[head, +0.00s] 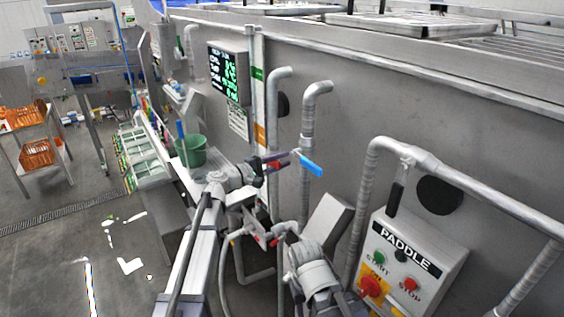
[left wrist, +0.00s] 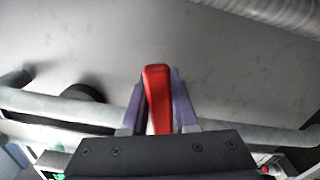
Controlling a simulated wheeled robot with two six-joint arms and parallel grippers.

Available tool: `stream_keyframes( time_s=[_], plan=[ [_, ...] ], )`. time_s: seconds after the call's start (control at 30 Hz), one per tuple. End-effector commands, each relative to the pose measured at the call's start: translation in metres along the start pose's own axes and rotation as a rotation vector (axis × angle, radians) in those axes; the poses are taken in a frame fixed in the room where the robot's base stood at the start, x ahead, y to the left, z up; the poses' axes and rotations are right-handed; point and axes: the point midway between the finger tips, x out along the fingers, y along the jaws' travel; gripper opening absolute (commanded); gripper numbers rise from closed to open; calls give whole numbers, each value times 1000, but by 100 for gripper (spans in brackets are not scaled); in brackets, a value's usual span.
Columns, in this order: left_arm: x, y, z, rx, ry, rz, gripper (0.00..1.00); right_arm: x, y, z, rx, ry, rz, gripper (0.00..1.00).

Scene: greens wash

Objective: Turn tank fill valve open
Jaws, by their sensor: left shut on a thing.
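My left gripper (head: 277,163) is shut on a red valve lever (head: 274,166), beside the vertical pipes on the tank's front wall. In the left wrist view the red lever (left wrist: 157,98) stands upright between the two purple fingers (left wrist: 160,108). A blue lever handle (head: 312,167) shows just right of the fingertips, by a vertical pipe (head: 306,130). The red lever's valve body is mostly hidden by the gripper, and no label for it is readable.
The grey tank wall (head: 350,95) fills the right. A PADDLE control box (head: 425,240) with buttons stands lower right, below a bent pipe (head: 480,180). A lit screen (head: 224,72) and a green bucket (head: 190,151) are left of the pipes. Open floor lies left.

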Motion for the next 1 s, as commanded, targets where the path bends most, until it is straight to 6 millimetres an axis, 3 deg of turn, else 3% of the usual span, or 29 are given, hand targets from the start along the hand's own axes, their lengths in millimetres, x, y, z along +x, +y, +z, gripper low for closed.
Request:
stream_keyframes(
  time_s=[0.5, 1.0],
  plan=[
    [0, 25, -4, -292, 0, 1, 0, -23, 2, 2, 1, -1, 0, 50],
    [0, 27, -5, -337, 1, 1, 0, -24, 2, 2, 3, -1, 0, 50]
  ],
)
